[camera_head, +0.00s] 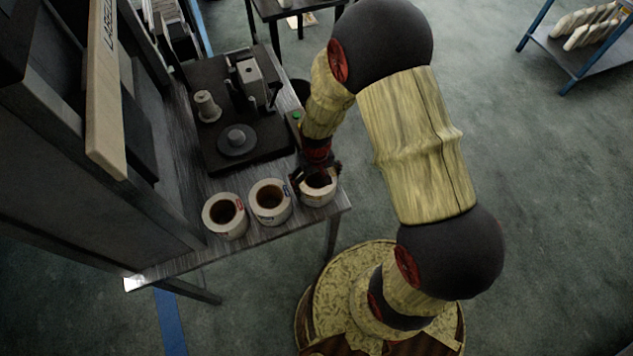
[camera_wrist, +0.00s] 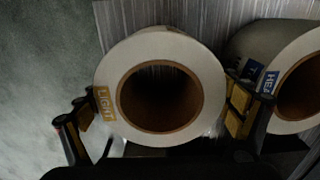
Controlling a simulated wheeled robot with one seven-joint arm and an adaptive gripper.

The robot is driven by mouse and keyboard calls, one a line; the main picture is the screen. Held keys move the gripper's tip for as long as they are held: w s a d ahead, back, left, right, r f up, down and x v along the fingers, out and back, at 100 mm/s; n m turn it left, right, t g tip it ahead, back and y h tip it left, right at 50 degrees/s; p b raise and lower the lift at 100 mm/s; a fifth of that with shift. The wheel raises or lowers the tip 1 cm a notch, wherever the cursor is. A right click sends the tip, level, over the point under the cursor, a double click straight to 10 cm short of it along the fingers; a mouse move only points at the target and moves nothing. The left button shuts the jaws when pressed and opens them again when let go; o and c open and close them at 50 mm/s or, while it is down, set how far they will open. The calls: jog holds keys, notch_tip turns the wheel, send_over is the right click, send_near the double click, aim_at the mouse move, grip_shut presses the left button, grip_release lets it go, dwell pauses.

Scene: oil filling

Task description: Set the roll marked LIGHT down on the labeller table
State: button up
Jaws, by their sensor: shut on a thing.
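The roll marked LIGHT (camera_wrist: 160,45) is a white roll with a brown core and a yellow label. It is upright, its round opening facing up, between the fingers of my gripper (camera_wrist: 158,105), which is shut on its sides. In the head view this roll (camera_head: 319,199) is at the right end of a row of rolls, at the front right corner of the labeller table (camera_head: 180,262). My gripper (camera_head: 315,181) partly covers it from above. I cannot tell whether its underside touches the table.

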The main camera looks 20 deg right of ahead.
jog(key=shift+f, duration=0.1)
jog(key=o, duration=1.5)
notch_tip(320, 180, up, 30)
jog(key=s+t+p, duration=0.2)
jog(key=s+t, duration=0.1)
jog(key=s+r+t, duration=0.2)
jog(key=s+r, duration=0.9)
jog(key=r, duration=0.1)
jog(key=shift+r+t, duration=0.15)
jog(key=shift+t, duration=0.15)
